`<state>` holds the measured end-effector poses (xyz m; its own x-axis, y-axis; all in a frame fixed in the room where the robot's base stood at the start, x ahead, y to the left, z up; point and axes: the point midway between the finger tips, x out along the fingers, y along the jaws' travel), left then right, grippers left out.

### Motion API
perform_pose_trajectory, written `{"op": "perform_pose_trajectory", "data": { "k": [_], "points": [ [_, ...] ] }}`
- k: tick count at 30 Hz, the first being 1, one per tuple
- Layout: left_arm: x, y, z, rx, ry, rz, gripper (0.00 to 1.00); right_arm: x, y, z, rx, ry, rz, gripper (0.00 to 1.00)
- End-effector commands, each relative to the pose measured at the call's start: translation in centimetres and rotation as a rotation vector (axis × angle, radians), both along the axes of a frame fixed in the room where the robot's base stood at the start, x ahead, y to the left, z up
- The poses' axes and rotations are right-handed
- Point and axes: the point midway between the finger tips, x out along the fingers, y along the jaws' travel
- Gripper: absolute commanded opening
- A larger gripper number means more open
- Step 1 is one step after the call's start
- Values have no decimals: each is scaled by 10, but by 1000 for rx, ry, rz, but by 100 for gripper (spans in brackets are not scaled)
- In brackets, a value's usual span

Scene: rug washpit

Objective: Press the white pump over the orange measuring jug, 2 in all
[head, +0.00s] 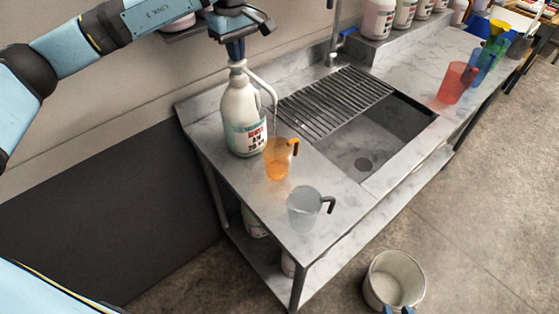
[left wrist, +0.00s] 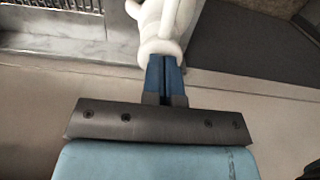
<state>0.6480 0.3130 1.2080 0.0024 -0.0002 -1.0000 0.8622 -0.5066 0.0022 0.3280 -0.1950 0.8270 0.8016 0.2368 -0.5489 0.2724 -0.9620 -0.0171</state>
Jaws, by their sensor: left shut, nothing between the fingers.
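The white pump (head: 241,68) sits on a large white bottle (head: 241,112) on the counter. Its curved spout reaches right, and a thin pale line runs from the spout down to the orange measuring jug (head: 277,160). The jug stands upright beside the bottle, handle to the right. My left gripper (head: 236,57) is shut and empty, with its fingertips at the top of the pump head. In the left wrist view, the blue fingers (left wrist: 165,75) are together against the white pump (left wrist: 160,48). My right gripper (head: 397,311) shows only two separated blue tips at the bottom edge.
A clear grey jug (head: 303,207) stands near the counter's front corner. A sink (head: 365,150) with a slatted drainer (head: 335,103) lies right of the bottle. A red jug (head: 457,83) stands farther right. A white bucket (head: 393,280) is on the floor.

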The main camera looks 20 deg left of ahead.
Motion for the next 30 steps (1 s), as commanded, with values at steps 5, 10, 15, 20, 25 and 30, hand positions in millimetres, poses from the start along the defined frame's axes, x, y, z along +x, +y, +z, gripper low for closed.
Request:
{"op": "perform_pose_trajectory", "data": {
  "k": [5, 10, 15, 20, 25, 30],
  "points": [
    [-1, 0, -4, 2, 5, -1, 0, 0, 0, -2, 0, 1, 0, 38],
    [-1, 0, -2, 2, 5, -1, 0, 0, 0, -1, 0, 1, 0, 38],
    [-1, 0, 6, 2, 5, -1, 0, 0, 0, 4, 0, 1, 0, 38],
    [-1, 0, 17, 1, 4, -1, 0, 0, 0, 8, 0, 1, 0, 38],
    [-1, 0, 28, 2, 3, -1, 0, 0, 0, 13, 0, 0, 0, 38],
    [0, 0, 38, 0, 2, -1, 0, 0, 0, 18, 0, -1, 0, 38]
  ]
}}
